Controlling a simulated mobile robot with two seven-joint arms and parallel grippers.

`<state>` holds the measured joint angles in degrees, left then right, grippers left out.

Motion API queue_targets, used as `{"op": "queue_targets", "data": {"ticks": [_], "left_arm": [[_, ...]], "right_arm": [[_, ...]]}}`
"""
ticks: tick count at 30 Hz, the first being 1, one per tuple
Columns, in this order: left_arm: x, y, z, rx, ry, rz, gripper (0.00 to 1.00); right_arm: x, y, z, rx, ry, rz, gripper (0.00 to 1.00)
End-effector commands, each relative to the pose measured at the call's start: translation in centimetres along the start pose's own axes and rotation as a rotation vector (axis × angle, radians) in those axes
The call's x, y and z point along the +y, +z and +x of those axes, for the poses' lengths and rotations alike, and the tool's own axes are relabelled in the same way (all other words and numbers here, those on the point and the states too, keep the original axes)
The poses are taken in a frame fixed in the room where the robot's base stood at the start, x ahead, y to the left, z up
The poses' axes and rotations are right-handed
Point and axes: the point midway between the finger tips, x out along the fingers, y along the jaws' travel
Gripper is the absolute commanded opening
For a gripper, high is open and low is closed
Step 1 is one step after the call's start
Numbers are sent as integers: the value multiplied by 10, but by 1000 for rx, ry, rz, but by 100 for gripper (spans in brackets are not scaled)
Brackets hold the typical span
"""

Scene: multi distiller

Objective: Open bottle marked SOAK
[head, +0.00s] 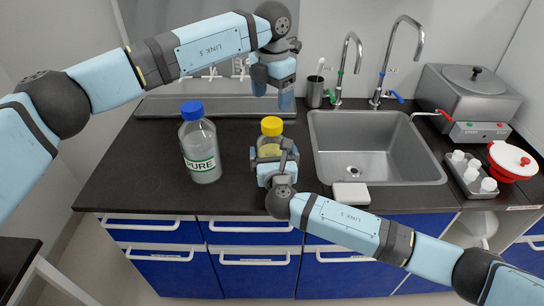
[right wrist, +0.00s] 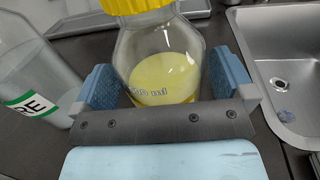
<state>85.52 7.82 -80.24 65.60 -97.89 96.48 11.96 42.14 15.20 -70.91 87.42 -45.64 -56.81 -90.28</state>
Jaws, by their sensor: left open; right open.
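A clear bottle with a yellow cap (head: 271,126) stands upright on the dark counter, with yellow liquid inside. A blue-capped bottle (head: 198,143) marked PURE stands to the left. No SOAK marking is readable. My left gripper (head: 273,90) is open and empty, above and behind the yellow-capped bottle.
A steel sink (head: 390,148) lies right of the yellow-capped bottle, with two faucets behind it and a pale block (head: 351,194) at its front edge. A steel water bath (head: 468,100), a tray of white cups (head: 469,178) and a red-and-white pot (head: 512,160) stand right.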

Motion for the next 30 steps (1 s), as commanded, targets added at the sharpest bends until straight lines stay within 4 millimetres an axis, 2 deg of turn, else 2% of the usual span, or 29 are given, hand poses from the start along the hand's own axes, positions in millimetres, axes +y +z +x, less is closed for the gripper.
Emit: {"op": "queue_targets", "data": {"ticks": [6,15,25,30], "left_arm": [[0,0,0,0,0,0,77],[0,0,0,0,-1,0,77],[0,0,0,0,-1,7,77],[0,0,0,0,-1,135,77]], "right_arm": [[0,0,17,0,-1,-1,100],[0,0,18,0,0,1,100],[0,0,18,1,0,1,24],[0,0,18,1,0,1,23]]}}
